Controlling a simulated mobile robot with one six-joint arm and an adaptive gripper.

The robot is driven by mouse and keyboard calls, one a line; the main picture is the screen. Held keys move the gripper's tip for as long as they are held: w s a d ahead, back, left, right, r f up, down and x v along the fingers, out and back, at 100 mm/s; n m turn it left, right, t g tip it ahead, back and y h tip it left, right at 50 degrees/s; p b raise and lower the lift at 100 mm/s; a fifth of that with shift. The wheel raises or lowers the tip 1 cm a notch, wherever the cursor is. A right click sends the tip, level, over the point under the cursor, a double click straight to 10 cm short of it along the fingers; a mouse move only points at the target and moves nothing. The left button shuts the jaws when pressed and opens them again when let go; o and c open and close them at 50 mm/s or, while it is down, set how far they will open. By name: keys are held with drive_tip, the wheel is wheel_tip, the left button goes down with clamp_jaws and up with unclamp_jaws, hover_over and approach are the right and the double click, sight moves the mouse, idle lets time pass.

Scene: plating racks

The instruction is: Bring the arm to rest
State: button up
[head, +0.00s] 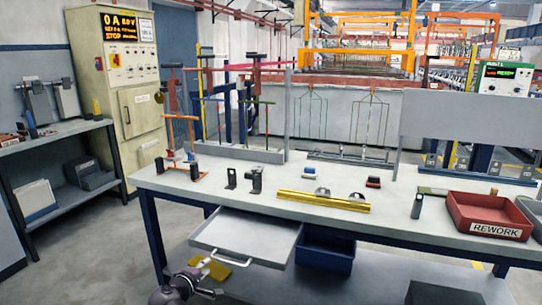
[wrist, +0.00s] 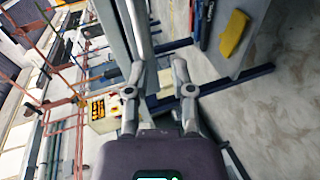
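My gripper (wrist: 158,66) shows in the wrist view with its two fingers apart and nothing between them. The camera looks past the fingers at a tilted scene with a grey bench edge, dark blue beams and floor. In the head view, a dark part of my arm shows low at the bottom, in front of the workbench (head: 225,180) and below its open drawer (head: 245,235).
The drawer juts out from the bench front, with a blue bin (head: 325,252) beside it. A gold bar (head: 323,201), a red rework tray (head: 487,215) and an orange rack (head: 183,150) stand on the bench. A yellow item (head: 212,268) lies low near my arm.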

drive_tip(key=s+d+f+m+g+h, duration=0.1)
drive_tip(key=d+f+m+g, duration=0.35)
drive_tip(key=d, duration=0.75)
drive_tip(key=d+f+m+g, duration=0.3)
drive_tip(key=d+f+g, duration=0.15)
drive_tip(key=d, duration=0.65)
drive_tip(key=s+d+f+m+g+y+b, duration=0.1)
drive_tip(key=s+d+f+m+g+y, duration=0.2)
drive_tip(key=s+d, duration=0.3)
drive_tip(key=s+d+f+m+g+y+b, duration=0.1)
drive_tip(key=s+d+f+m+g+y, duration=0.2)
drive_tip(key=d, duration=0.6)
wheel_tip(320, 180, up, 25)
drive_tip(key=t+p, duration=0.1)
drive_tip(key=p, duration=2.4)
drive_tip(key=shift+s+m+h, duration=0.15)
drive_tip(key=shift+m+h, duration=0.2)
drive_tip(key=shift+h, duration=0.05)
